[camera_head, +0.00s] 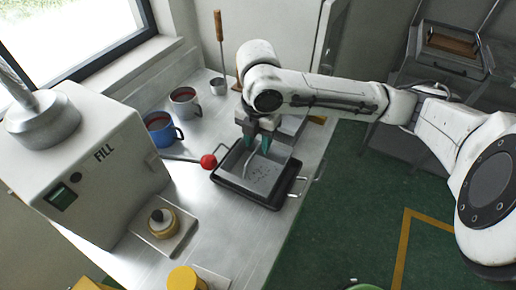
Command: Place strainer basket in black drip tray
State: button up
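The black drip tray (252,197) lies on the metal worktop, right of the red knob. The grey strainer basket (262,184), with small holes in its floor, appears inside the tray's rim. My gripper (258,142) points down over the far part of the basket, with its two teal fingers set apart. A thin pale bar or handle shows below and between the fingers. I cannot tell whether the fingers touch it. The arm and fingers hide the far edge of basket and tray.
A white FILL machine (98,170) stands left, with a red-knobbed lever (208,161) close beside the tray. Two mugs (160,128) (185,101) and a small metal cup (218,86) stand behind. A yellow-and-black round part (162,221) is at the front. Green floor (345,220) lies right of the worktop edge.

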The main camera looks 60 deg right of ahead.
notch_tip(320, 180, up, 8)
jog(key=shift+f, duration=0.2)
